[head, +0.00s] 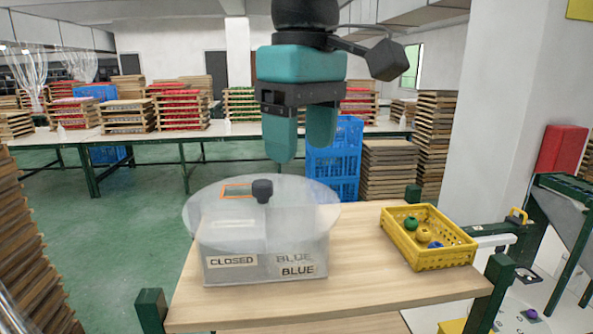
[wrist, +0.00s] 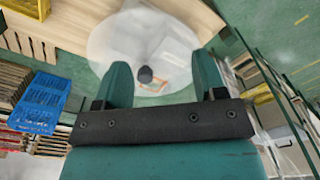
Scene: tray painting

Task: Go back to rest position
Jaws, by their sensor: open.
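My gripper (head: 300,145) is teal with a dark bracket and points down. It is open and empty, with a gap between its two fingers. It is above a clear round lid (head: 305,205) with a black knob (head: 262,191). The lid lies on a translucent box (head: 265,268) labelled CLOSED and BLUE, on a wooden table (head: 370,290). The fingertips are apart from the knob. In the wrist view the fingers (wrist: 161,85) frame the knob (wrist: 145,74) on the round lid (wrist: 115,40).
A yellow crate (head: 445,258) with several small coloured balls stands on the table's right side. Behind are long tables with stacked wooden trays (head: 128,115) and blue crates (head: 335,165). A white pillar (head: 490,120) stands at right.

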